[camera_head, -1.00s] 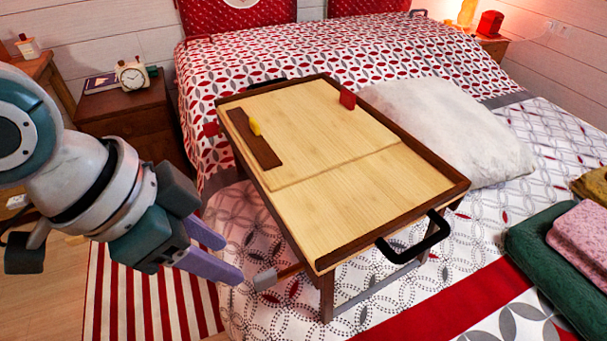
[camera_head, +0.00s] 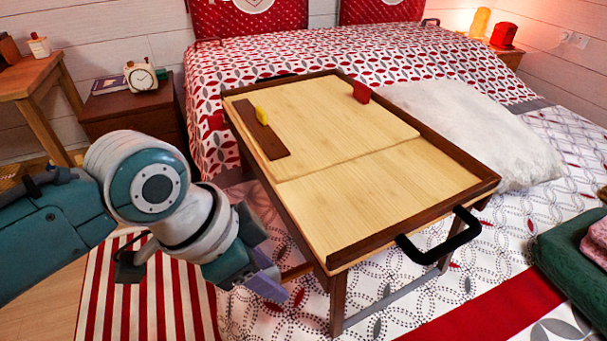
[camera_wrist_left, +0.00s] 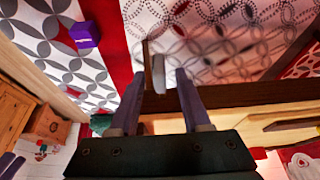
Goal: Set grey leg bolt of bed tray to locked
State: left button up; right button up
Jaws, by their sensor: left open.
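The wooden bed tray (camera_head: 345,207) stands on the bed on its legs, with a dark rim and a black handle at its near end. My left gripper (camera_head: 279,281) is beside the tray's near left leg, below the tray top. In the left wrist view the grey leg bolt (camera_wrist_left: 158,73) shows between the tips of my open left fingers (camera_wrist_left: 160,78). I cannot tell whether the fingers touch it. In the head view the bolt is hidden behind the gripper. My right gripper is in neither view.
On the tray are a yellow piece (camera_head: 262,116) and a red piece (camera_head: 361,92). A white pillow (camera_head: 465,130) lies behind the tray. A nightstand (camera_head: 130,113) with a clock (camera_head: 141,76) stands at the left. A purple block (camera_wrist_left: 85,34) shows in the wrist view.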

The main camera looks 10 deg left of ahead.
pick_arm(q)
grip_shut()
dwell(0.3)
dwell(1.1)
